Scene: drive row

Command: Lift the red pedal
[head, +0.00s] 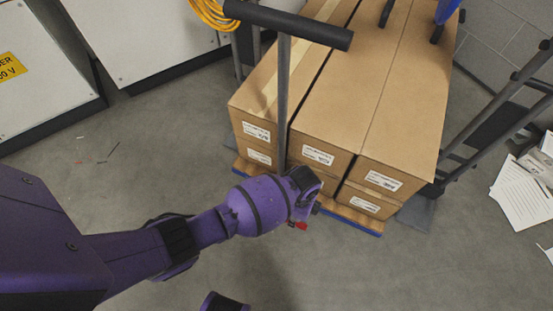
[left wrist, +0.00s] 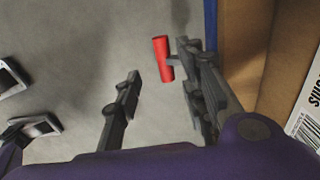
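The red pedal (head: 300,225) is a small bar low at the front of the pallet truck, mostly hidden behind my left gripper (head: 306,192) in the head view. In the left wrist view the red pedal (left wrist: 162,58) stands out from a grey stem at the right finger. My left gripper (left wrist: 157,66) is open around the line to the pedal, one finger left of it and one close on its right. Whether either finger touches it cannot be told.
Stacked cardboard boxes (head: 345,95) rest on a blue-edged pallet (head: 360,227). A black T-handle (head: 290,24) on a grey post rises in front of them. Grey cabinets (head: 140,40) stand at the left, papers (head: 521,192) lie at the right. The floor in front is clear.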

